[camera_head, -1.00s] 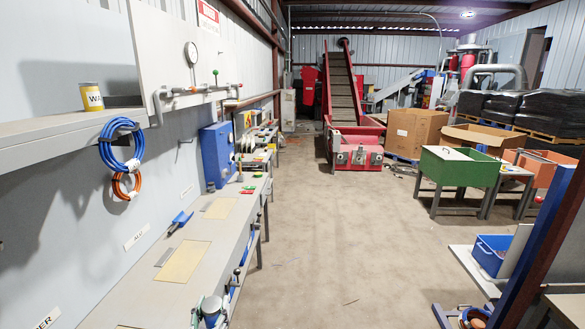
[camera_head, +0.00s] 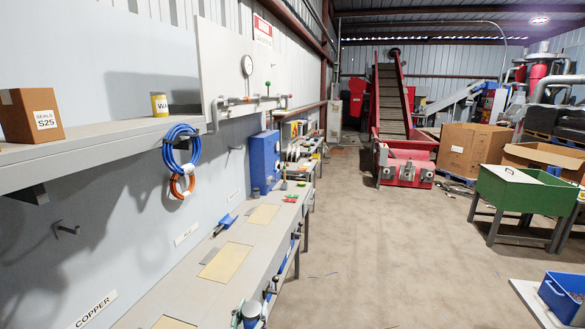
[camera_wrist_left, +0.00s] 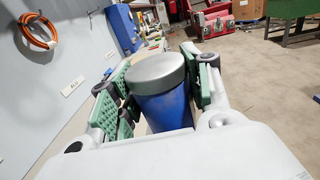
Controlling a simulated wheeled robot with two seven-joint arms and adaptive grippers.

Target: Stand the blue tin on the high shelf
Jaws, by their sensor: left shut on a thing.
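The blue tin (camera_wrist_left: 168,108) has a grey lid and stands between the green-padded fingers of my left gripper (camera_wrist_left: 163,92) in the left wrist view. The gripper is shut on it. In the head view the left gripper (camera_head: 250,314) shows at the bottom edge, with the tin's grey lid (camera_head: 252,309) between its fingers, low beside the workbench. The high shelf (camera_head: 100,156) is the grey ledge on the left wall, above and to the left of the gripper. My right gripper is not in view.
On the shelf stand a cardboard box (camera_head: 30,115) marked SEALS S25 and a yellow tin (camera_head: 159,104), with clear room between them. Blue cable (camera_head: 193,148) and orange cable (camera_head: 188,188) coils hang below its right end. A workbench (camera_head: 212,290) runs along the wall.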

